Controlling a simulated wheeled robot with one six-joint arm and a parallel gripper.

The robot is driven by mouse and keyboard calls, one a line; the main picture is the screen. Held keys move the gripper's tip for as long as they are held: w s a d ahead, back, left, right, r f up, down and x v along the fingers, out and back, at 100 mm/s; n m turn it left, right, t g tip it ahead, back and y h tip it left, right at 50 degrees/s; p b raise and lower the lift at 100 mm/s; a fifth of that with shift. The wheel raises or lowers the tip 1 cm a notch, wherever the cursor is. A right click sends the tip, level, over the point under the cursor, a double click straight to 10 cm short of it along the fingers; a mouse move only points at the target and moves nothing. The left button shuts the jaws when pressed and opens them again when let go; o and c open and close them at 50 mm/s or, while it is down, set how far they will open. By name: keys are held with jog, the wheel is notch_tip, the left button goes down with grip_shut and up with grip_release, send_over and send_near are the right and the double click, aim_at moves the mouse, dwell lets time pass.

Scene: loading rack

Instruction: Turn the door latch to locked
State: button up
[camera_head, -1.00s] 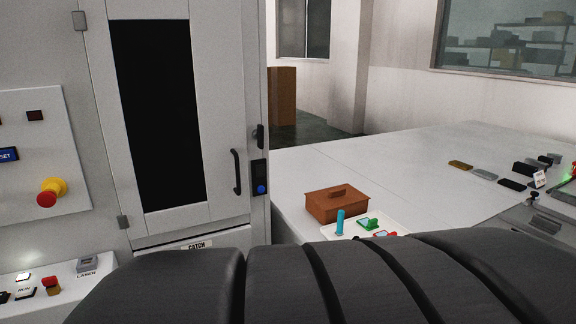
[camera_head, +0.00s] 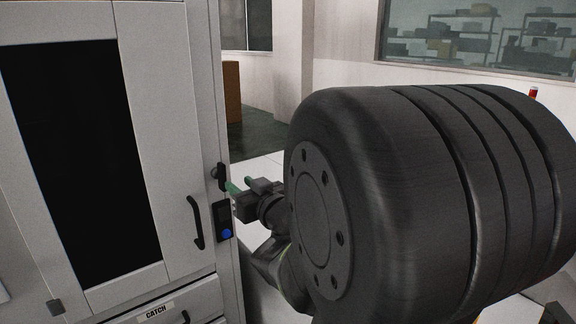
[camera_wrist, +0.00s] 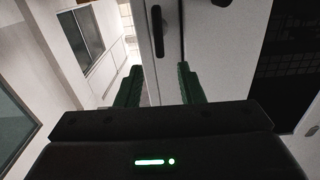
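The tall grey cabinet door (camera_head: 168,130) is closed, with a dark window and a black handle (camera_head: 196,222). The black door latch (camera_head: 221,176) is on the cabinet's right edge, above the handle. In the wrist view the latch (camera_wrist: 158,32) looks like a dark elongated lever, ahead of the fingers and roughly between their lines. My gripper (camera_head: 238,185) is just right of the latch in the head view. Its green fingers stand apart with nothing between them in the wrist view (camera_wrist: 158,84). Whether a finger touches the latch is unclear.
A black box with a blue button (camera_head: 222,220) sits below the latch, beside the handle. A drawer labelled CATCH (camera_head: 160,312) is under the door. My large dark arm link covers the right half of the head view and hides most of the table.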

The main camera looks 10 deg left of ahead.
aim_at(224, 173)
jog(key=p+x, duration=0.2)
jog(key=x, duration=0.8)
jog(key=shift+w+a, duration=0.2)
jog(key=shift+w, duration=0.1)
jog(key=shift+c, duration=0.2)
jog(key=c, duration=0.7)
jog(key=shift+f, duration=0.1)
grip_shut()
